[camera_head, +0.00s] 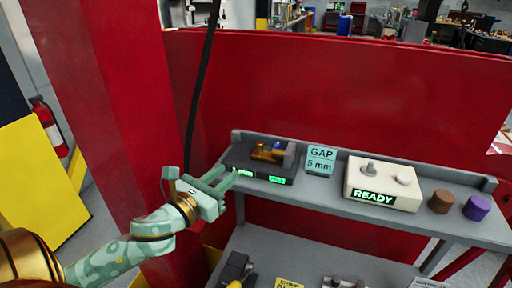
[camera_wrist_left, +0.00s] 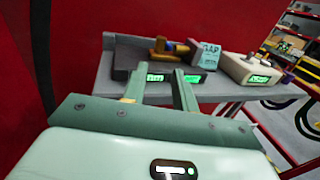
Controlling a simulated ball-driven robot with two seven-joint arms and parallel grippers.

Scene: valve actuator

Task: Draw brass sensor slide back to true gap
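The brass sensor slide (camera_head: 264,152) sits on top of a dark fixture (camera_head: 243,163) at the left end of the grey shelf. The fixture's front has two small green readouts, too small to read surely. The slide also shows in the left wrist view (camera_wrist_left: 159,46), beyond my fingers. My left gripper (camera_head: 229,178) is at the fixture's front left, below the slide's height. In the left wrist view its two fingers (camera_wrist_left: 162,92) are apart with nothing held between them, and the fixture's front is behind them. I cannot tell whether a finger touches the fixture. My right gripper is not in view.
A "GAP 5 mm" sign (camera_head: 320,160) stands right of the fixture. Further right are a cream box (camera_head: 383,180) with a green READY display, a brown knob (camera_head: 440,201) and a purple knob (camera_head: 477,207). A lower shelf (camera_head: 300,254) holds more items. A red wall stands behind.

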